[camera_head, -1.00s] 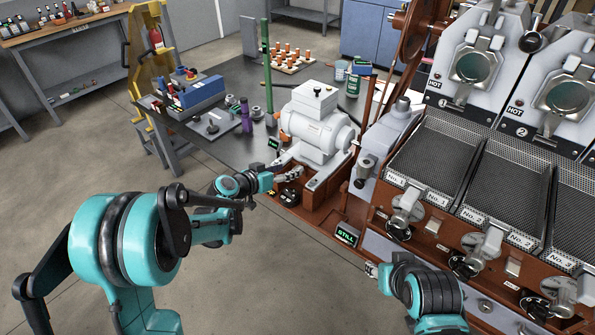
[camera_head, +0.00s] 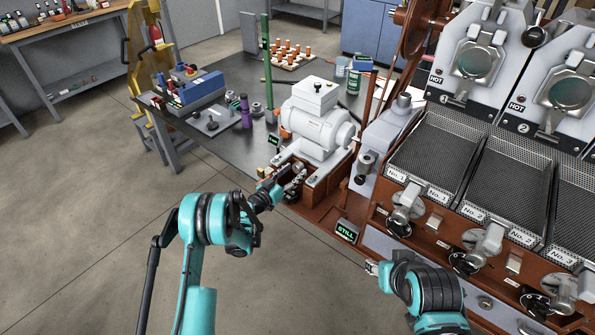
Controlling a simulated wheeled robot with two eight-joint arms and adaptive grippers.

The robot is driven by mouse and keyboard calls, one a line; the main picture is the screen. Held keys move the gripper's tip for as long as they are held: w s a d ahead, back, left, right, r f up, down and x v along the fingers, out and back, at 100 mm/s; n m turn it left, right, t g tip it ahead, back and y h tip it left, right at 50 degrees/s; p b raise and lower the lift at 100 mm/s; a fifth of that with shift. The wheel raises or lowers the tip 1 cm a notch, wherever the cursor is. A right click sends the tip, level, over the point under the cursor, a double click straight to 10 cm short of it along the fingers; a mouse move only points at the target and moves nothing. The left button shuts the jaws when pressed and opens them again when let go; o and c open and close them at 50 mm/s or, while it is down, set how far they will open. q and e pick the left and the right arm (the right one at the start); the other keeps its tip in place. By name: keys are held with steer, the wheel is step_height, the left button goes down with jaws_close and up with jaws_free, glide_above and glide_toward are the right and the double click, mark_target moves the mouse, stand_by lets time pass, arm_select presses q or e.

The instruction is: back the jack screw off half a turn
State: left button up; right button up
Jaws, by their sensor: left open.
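The grey-white motor (camera_head: 316,125) sits on a brown slide base at the left end of the roaster. What looks like the jack screw (camera_head: 298,168), a small metal part, is at the near end of this base, partly hidden by my gripper. My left gripper (camera_head: 288,180) is open, with its fingers at the screw end; whether they touch it is too small to tell. My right gripper (camera_head: 371,268) is low in front of the roaster, apart from the motor, and its finger gap cannot be made out.
A small display (camera_head: 346,231) reading "STILL" is on the roaster frame right of the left gripper. Cooling trays (camera_head: 430,155) with levers stand to the right. A dark table (camera_head: 236,150) with tools and a purple bottle (camera_head: 245,112) lies behind left. The floor at left is free.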

arm_select(q)
steer(key=shift+x, duration=1.3)
steer(key=c, duration=1.2)
steer(key=shift+o, duration=0.2)
steer(key=shift+n, duration=2.1)
steer(key=o, duration=1.2)
steer(key=shift+c, duration=0.2)
steer(key=shift+s, duration=0.1)
